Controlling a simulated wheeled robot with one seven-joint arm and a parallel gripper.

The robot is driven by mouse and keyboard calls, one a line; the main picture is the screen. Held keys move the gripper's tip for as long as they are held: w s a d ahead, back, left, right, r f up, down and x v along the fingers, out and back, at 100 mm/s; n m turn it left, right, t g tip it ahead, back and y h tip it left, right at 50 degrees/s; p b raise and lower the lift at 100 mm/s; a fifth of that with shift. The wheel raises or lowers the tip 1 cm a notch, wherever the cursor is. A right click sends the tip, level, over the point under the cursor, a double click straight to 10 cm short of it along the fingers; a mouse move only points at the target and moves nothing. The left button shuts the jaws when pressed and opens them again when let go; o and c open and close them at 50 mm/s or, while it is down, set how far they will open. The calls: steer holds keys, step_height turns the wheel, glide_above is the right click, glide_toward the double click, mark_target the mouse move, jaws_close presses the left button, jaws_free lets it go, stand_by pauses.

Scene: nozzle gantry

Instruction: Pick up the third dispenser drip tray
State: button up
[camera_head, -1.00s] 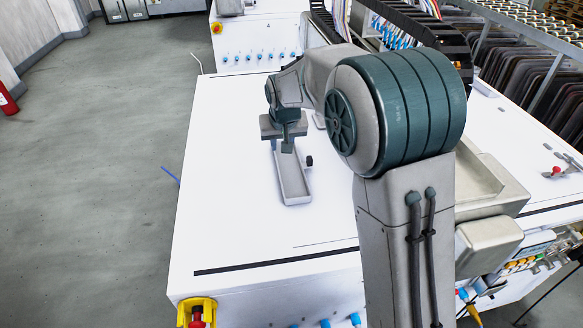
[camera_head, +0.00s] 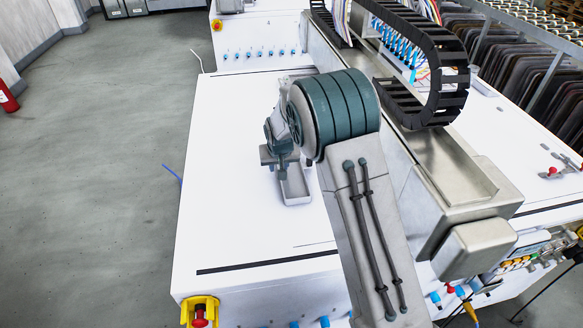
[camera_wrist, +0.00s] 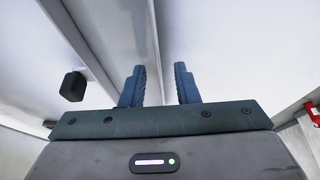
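The drip tray (camera_head: 296,190) is a long, narrow, pale open channel lying on the white machine top. Its near end shows in the head view, and my arm hides the rest.
A black cable chain (camera_head: 440,75) and a metal rail (camera_head: 455,175) lie right of my arm. The white top (camera_head: 235,200) is clear to the left.

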steer(key=shift+w+f, duration=0.2)
steer(key=shift+f, duration=0.25)
jaws_close()
steer(key=shift+r, duration=0.15)
